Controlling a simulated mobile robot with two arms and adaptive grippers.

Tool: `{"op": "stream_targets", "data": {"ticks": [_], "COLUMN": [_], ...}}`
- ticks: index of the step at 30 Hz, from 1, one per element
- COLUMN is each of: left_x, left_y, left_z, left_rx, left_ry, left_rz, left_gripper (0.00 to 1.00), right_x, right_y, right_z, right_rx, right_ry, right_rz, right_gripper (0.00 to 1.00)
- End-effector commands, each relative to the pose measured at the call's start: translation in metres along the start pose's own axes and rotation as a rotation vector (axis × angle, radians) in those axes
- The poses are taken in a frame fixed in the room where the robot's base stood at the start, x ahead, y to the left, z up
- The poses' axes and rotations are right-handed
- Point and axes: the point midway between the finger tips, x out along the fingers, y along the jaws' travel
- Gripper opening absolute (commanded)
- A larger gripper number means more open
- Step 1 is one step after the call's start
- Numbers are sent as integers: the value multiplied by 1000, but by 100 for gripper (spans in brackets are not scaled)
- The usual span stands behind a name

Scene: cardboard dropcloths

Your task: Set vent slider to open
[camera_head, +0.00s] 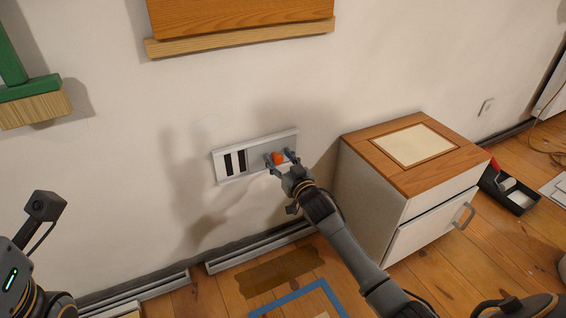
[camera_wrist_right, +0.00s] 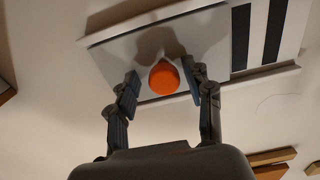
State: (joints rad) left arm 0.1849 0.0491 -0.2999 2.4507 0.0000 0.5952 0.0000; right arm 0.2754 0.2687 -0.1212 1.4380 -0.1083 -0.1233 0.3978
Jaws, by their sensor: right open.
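The vent (camera_head: 222,152) is a light grey panel on the wall, with dark slots (camera_head: 236,161) in its left part and an orange slider knob (camera_head: 278,158) in its right part. My right gripper (camera_head: 280,160) is at the right part of the panel, with one finger on each side of the knob. In the right wrist view the orange knob (camera_wrist_right: 164,78) shows between the two open fingers (camera_wrist_right: 160,90), with gaps beside it. The dark slots (camera_wrist_right: 258,35) show at the right there. My left arm is at the lower left of the head view; its gripper fingers are not seen.
A white cabinet (camera_head: 372,205) with a wooden top stands right of the vent. A wooden board (camera_head: 240,45) hangs above it. A green brush (camera_head: 40,95) is on the wall at left. A paint tray (camera_head: 515,195) is at right.

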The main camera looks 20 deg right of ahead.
Motion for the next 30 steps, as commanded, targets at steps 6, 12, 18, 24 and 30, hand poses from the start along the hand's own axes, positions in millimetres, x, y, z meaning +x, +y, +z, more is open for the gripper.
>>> {"op": "stream_targets", "data": {"ticks": [6,12,18,24,30], "left_x": [0,0,0,0,0], "left_y": [0,0,0,0,0], "left_z": [0,0,0,0,0], "left_rx": [0,0,0,0,0], "left_ry": [0,-1,-1,-1,-1], "left_rz": [0,0,0,0,0], "left_gripper": [40,40,40,40,40], "right_x": [-22,-64,-99,-116,-120], "right_y": [0,1,1,1,2], "right_z": [2,1,1,0,0], "right_rx": [0,0,0,0,0], "right_ry": [-2,-2,-2,0,0], "right_rz": [0,1,2,2,2], "right_gripper": [51,51,51,51,51]}}
